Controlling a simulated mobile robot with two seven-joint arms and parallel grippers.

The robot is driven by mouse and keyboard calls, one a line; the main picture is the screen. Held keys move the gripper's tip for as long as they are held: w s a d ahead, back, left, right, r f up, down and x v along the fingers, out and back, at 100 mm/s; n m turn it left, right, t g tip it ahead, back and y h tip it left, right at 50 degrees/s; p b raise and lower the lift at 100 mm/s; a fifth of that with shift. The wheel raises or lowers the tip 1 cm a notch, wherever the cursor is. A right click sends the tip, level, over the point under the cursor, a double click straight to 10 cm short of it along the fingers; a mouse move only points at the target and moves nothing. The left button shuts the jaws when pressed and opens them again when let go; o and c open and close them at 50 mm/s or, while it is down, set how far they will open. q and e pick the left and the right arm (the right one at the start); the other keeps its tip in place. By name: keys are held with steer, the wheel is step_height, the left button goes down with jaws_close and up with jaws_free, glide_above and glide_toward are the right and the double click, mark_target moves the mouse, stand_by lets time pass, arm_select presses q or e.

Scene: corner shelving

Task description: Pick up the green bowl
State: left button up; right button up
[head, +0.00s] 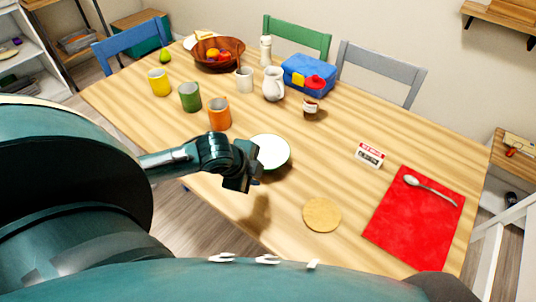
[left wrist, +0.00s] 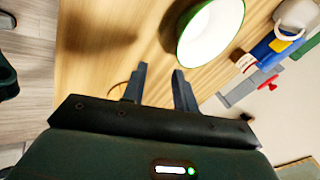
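The green bowl (head: 272,153) stands on the wooden table near its front edge, with a white inside and a thin green rim. It also shows in the left wrist view (left wrist: 212,28), at the top, with its green outer side visible. My left gripper (head: 240,182) is just in front of and to the left of the bowl in the head view, partly covering its near left side. In the left wrist view the two fingers of the gripper (left wrist: 158,85) are apart with nothing between them, clear of the bowl. My right gripper is not in view.
An orange mug (head: 219,114) stands left of the bowl, with a green mug (head: 190,97) and a yellow mug (head: 159,83) beyond. A white jug (head: 273,84) and a blue lunch box (head: 307,75) stand behind. A round coaster (head: 321,215) lies right of the gripper.

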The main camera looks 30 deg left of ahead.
arm_select(q)
steer(key=a+r+m+y, duration=0.1)
steer(key=a+r, duration=0.2)
steer(key=a, duration=0.1)
steer(key=shift+g, duration=0.3)
steer(key=x, duration=0.7)
steer(key=shift+w+a, duration=0.1)
steer(key=shift+a, duration=0.15)
steer(key=shift+x, duration=3.1)
jaws_close()
steer(key=shift+r, duration=0.1)
